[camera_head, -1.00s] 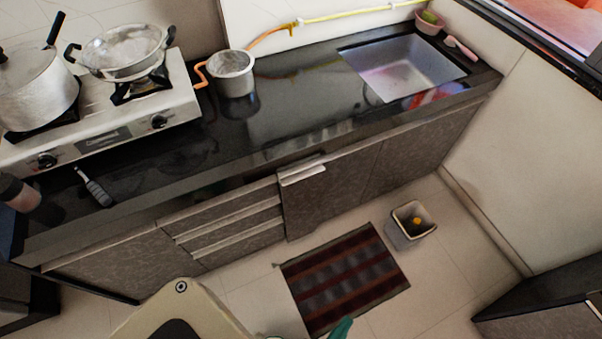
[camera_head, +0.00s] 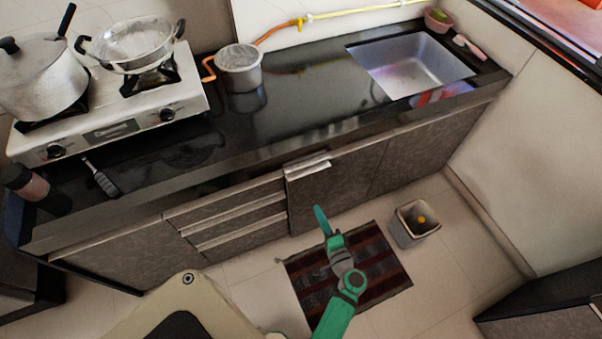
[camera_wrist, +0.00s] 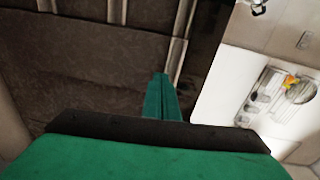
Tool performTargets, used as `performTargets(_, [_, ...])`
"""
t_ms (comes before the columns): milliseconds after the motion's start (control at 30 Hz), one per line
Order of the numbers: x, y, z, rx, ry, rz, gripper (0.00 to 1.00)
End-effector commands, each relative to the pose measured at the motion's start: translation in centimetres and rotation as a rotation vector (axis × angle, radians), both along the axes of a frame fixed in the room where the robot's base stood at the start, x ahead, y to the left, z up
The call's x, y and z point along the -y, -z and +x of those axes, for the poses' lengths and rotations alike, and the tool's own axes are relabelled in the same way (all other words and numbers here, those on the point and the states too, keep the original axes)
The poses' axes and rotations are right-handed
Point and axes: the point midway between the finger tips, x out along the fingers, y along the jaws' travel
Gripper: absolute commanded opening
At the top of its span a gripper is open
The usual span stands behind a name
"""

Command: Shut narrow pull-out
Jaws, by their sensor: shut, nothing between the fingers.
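The narrow pull-out (camera_head: 308,198) is a brown patterned front under the black counter, to the right of the drawer stack. A pale handle (camera_head: 308,169) runs along its top edge. The handle appears to stand a little proud of the neighbouring fronts; how far is hard to tell. My green gripper (camera_head: 320,220) is in front of this lower cabinet area, above the striped mat. In the wrist view its fingers (camera_wrist: 162,97) are together and empty, with brown cabinet fronts (camera_wrist: 85,75) beyond. I cannot tell whether they touch a front.
Several drawers (camera_head: 235,222) with pale handles lie left of the pull-out. A striped mat (camera_head: 385,262) and a small bin (camera_head: 412,224) are on the floor. The counter (camera_head: 310,100) holds a stove (camera_head: 110,125), a grey pot (camera_head: 239,70) and a sink (camera_head: 412,68).

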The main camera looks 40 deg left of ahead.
Motion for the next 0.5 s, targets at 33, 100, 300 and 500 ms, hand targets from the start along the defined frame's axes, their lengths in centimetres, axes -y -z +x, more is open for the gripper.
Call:
performTargets(33, [-0.9,-0.9,0.6,-0.001,-0.017,0.037,0.00])
performTargets(100, [-1.6,-1.7,1.0,-0.003,-0.034,0.075,0.00])
performTargets(300, [-3.1,-2.4,1.6,-0.003,-0.049,0.106,0.00])
performTargets(500, [-6.1,-2.4,2.8,-0.002,-0.051,0.104,0.00])
